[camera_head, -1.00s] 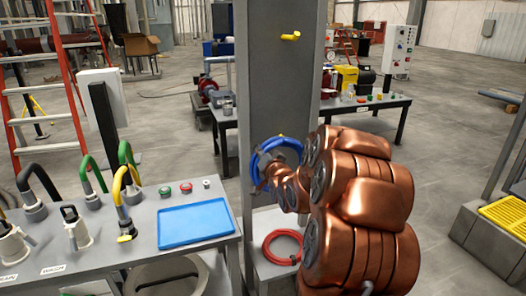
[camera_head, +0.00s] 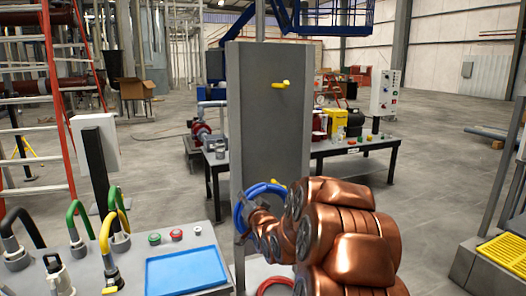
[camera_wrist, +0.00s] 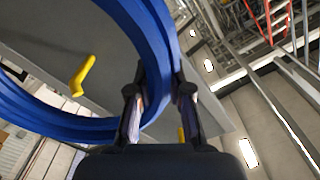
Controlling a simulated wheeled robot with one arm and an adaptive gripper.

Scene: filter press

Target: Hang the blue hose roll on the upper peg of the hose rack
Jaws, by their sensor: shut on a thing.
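The blue hose roll (camera_head: 240,215) is in front of the grey hose rack (camera_head: 247,120), near the height of the lower yellow peg (camera_head: 279,183). My gripper (camera_wrist: 158,105) is shut on the roll's side in the wrist view, where the blue ring (camera_wrist: 60,122) fills the upper left. The upper yellow peg (camera_head: 280,84) is bare and sticks out high on the rack. A yellow peg (camera_wrist: 82,75) shows inside the ring's outline in the wrist view; I cannot tell its depth relative to the ring. My arm hides part of the roll in the head view.
A red hose roll (camera_head: 276,286) lies at the rack's foot. A bench with a blue tray (camera_head: 187,270) and several hoses stands at the left. A table (camera_head: 385,140) with equipment stands behind the rack. The space in front of the upper peg is clear.

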